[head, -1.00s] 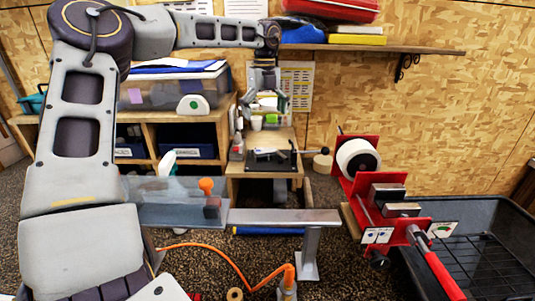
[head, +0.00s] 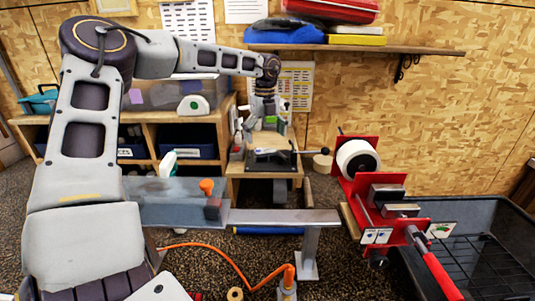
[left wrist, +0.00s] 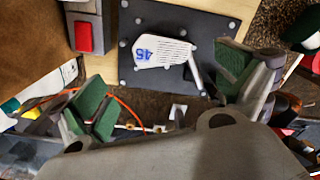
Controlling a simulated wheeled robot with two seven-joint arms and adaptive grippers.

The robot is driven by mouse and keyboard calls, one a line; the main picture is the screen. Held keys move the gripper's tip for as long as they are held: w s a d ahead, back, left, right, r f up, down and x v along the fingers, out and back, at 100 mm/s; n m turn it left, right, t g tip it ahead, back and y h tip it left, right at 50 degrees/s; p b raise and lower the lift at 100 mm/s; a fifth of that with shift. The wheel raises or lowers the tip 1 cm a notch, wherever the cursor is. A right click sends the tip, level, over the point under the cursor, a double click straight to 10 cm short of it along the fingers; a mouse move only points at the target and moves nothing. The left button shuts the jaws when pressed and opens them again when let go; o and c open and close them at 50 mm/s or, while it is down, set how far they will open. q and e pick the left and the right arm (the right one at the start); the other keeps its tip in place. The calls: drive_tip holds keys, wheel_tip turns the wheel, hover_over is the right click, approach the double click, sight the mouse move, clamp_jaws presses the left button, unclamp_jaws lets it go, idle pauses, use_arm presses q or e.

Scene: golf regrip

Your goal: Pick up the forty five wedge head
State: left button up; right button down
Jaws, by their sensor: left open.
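The forty five wedge head (left wrist: 158,52) is a silver club head with a blue 45 on its grooved face. In the left wrist view it lies on a dark mat (left wrist: 143,20), its short hosel pointing down and right. My left gripper (left wrist: 165,90) is open, with green pads on its fingers. The head shows between the fingers in that view, apart from both pads. In the head view my left gripper (head: 265,122) hangs above the small wooden bench (head: 235,168) at the back. My right gripper is not in view.
A block with a red button (left wrist: 83,36) stands next to the mat. A metal beam (head: 285,216) crosses in front of the bench. A red clamp machine (head: 385,200) stands right, beside a black bin (head: 480,250). A shelf (head: 420,50) is above.

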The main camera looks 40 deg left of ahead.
sight(266, 151)
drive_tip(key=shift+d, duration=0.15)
use_arm(q)
drive_tip(key=shift+w+f, duration=0.15)
drive_tip(key=shift+f, duration=0.3)
drive_tip(key=shift+w+a+f+p, duration=0.15)
drive_tip(key=shift+f+p, duration=0.15)
drive_tip(key=shift+f, duration=0.2)
drive_tip(key=shift+w+d+f+p, duration=0.15)
drive_tip(key=shift+f+p, duration=0.1)
drive_tip(key=shift+f, duration=0.2)
drive_tip(key=shift+a+f, duration=0.1)
drive_tip(key=shift+f, duration=1.1)
drive_tip(key=shift+c, duration=1)
drive_tip(key=c, duration=1.1)
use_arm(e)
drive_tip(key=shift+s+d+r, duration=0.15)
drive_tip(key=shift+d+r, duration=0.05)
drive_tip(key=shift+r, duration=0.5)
